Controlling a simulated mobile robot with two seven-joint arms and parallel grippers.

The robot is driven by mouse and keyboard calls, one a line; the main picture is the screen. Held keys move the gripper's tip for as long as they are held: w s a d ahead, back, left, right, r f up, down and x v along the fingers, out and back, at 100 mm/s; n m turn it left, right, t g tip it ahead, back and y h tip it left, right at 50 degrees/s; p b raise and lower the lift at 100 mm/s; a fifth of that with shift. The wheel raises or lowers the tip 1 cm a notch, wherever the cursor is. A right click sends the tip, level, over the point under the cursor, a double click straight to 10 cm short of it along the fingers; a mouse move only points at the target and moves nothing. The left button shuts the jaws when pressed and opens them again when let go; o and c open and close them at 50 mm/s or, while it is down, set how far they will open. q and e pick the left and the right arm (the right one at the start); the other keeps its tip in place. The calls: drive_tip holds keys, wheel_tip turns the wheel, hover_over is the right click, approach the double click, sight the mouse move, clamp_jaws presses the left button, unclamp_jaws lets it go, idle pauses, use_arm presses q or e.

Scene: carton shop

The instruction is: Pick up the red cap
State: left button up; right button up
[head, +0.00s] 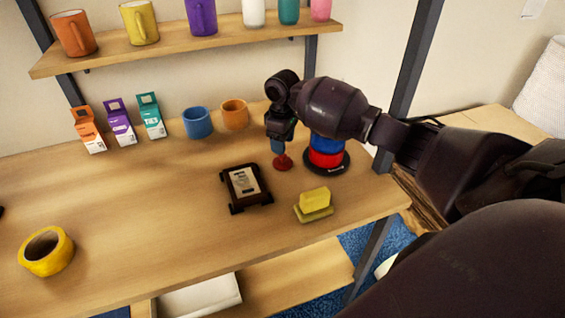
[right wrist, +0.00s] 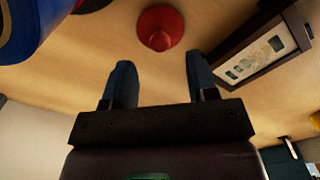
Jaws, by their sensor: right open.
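The red cap (head: 284,163) stands on the wooden tabletop, partly behind my right gripper's fingers in the head view. It has a round flared base and a narrower knob. My right gripper (head: 278,146) points down just above it. In the right wrist view the red cap (right wrist: 160,27) lies beyond the fingertips, about in line with the gap between them. The fingers of my right gripper (right wrist: 159,75) are apart with nothing between them. I do not see my left gripper.
A red and blue stack on a black base (head: 326,160) stands close right of the cap. Mugs (head: 197,122) and cartons (head: 121,122) stand behind. The table's left middle is clear.

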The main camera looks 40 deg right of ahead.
sight(283, 159)
wheel_tip(283, 159, down, 5)
drive_tip(key=shift+r+b, duration=0.15)
drive_tip(key=shift+b, duration=0.15)
drive_tip(key=c, duration=1)
